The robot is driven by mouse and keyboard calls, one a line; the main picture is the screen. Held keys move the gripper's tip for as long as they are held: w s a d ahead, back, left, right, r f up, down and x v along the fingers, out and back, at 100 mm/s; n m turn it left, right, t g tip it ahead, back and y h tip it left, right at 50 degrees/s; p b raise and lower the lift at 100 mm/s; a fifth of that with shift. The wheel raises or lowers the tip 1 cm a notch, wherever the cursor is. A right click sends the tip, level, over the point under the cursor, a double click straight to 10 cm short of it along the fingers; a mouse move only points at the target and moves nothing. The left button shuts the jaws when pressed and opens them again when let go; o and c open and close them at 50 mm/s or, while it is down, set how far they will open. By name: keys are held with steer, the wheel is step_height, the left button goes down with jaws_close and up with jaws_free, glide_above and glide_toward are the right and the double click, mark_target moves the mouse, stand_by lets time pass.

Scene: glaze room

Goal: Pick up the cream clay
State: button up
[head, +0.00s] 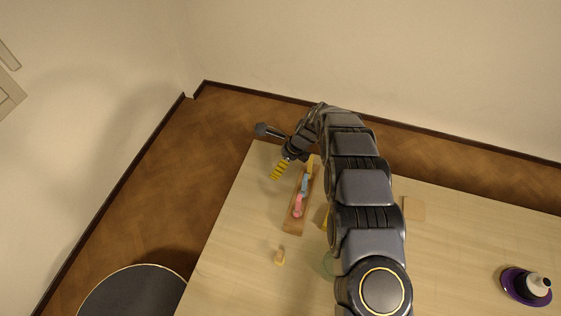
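A small pale cream-yellow piece (280,257) lies on the table left of my arm; it looks like the cream clay, but it is too small to be sure. My gripper (277,173), with yellow ridged fingers, is near the table's far left corner, well beyond this piece and apart from it. Its fingers overlap in this view, so I cannot tell whether they are open or shut. Nothing is clearly seen between them.
My arm partly hides a yellow thing and a greenish round thing.

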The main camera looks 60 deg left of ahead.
steer(key=c, duration=1.2)
